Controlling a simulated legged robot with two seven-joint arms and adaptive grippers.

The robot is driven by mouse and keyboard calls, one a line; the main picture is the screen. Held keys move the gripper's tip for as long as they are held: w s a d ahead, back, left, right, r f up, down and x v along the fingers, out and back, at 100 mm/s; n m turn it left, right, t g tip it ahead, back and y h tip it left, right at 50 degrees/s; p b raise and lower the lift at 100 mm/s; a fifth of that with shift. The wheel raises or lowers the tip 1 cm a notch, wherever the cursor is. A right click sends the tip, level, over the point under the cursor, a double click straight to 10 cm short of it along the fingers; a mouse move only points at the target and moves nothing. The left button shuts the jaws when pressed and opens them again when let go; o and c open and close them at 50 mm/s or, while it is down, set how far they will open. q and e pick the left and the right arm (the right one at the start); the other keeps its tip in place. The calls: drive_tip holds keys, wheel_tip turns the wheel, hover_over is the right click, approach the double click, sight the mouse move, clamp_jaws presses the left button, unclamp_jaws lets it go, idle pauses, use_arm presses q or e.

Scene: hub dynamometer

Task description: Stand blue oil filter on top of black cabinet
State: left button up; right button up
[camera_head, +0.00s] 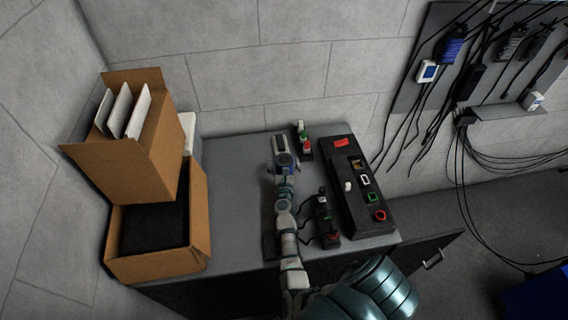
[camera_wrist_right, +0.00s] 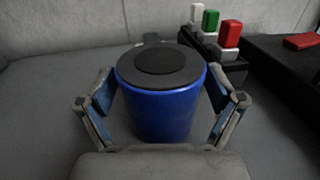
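The blue oil filter (camera_wrist_right: 163,112) has a black top and stands upright on a grey surface in the right wrist view. In the head view it shows as a small dark round top (camera_head: 284,159) at my right gripper. My right gripper (camera_wrist_right: 163,95) has one finger on each side of the filter, with narrow gaps seeming to show beside it. The black cabinet (camera_head: 230,180) has a grey top and a dark front, and the gripper and filter are over its middle. My left gripper is not in view.
Two open cardboard boxes (camera_head: 155,265) are stacked at the cabinet's left. A dark control panel (camera_head: 352,190) and small switch blocks (camera_head: 328,222) stand on the right. A block with white, green and red buttons (camera_wrist_right: 212,40) is behind the filter. Cables hang on the right wall.

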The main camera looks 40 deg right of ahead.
drive_tip(key=shift+s+d+f, duration=0.1)
drive_tip(key=shift+d, duration=0.35)
drive_tip(key=shift+s+a+r+p, duration=0.15)
drive_tip(key=shift+s+r+p, duration=0.1)
drive_tip(key=shift+r+p, duration=0.45)
drive_tip(key=v, duration=0.6)
drive_tip(key=shift+a+f+b, duration=0.1)
drive_tip(key=shift+a+b, duration=0.15)
drive_tip(key=shift+b, duration=0.15)
drive_tip(key=shift+s+a, duration=0.35)
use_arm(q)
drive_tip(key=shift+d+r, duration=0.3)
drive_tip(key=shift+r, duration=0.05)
use_arm(e)
drive_tip(key=shift+d, duration=0.15)
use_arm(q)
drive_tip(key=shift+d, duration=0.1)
use_arm(e)
drive_tip(key=shift+d, duration=0.15)
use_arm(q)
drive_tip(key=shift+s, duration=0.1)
use_arm(e)
drive_tip(key=shift+f, duration=0.1)
